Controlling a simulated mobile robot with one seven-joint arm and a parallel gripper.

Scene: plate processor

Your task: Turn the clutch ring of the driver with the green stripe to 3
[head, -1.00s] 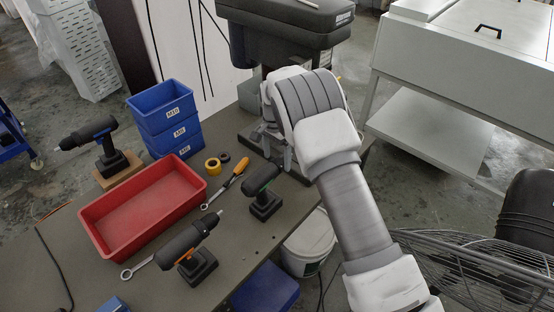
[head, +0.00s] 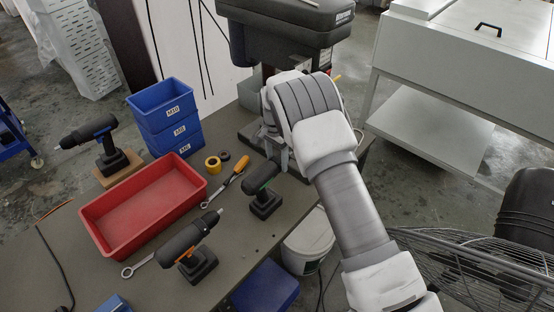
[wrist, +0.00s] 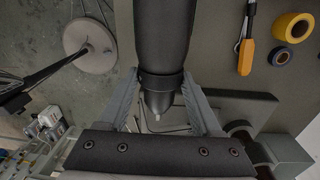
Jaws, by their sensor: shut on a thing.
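The driver with the green stripe (head: 263,184) stands upright on its battery on the table, left of my gripper. In the wrist view, the driver's dark body (wrist: 162,35) points down the picture between my two grey fingers. My gripper (wrist: 161,88) is shut on the clutch ring (wrist: 161,82), one finger on each side, with the tapered nose (wrist: 158,103) beyond. No ring numbers can be read.
An orange-striped driver (head: 190,250) and a blue-striped driver (head: 100,145) stand further left. A red tray (head: 105,245), stacked blue bins (head: 160,122), an orange-handled tool (head: 229,187) and a yellow tape roll (head: 212,165) are on the table. A dark machine (head: 290,30) stands behind my gripper.

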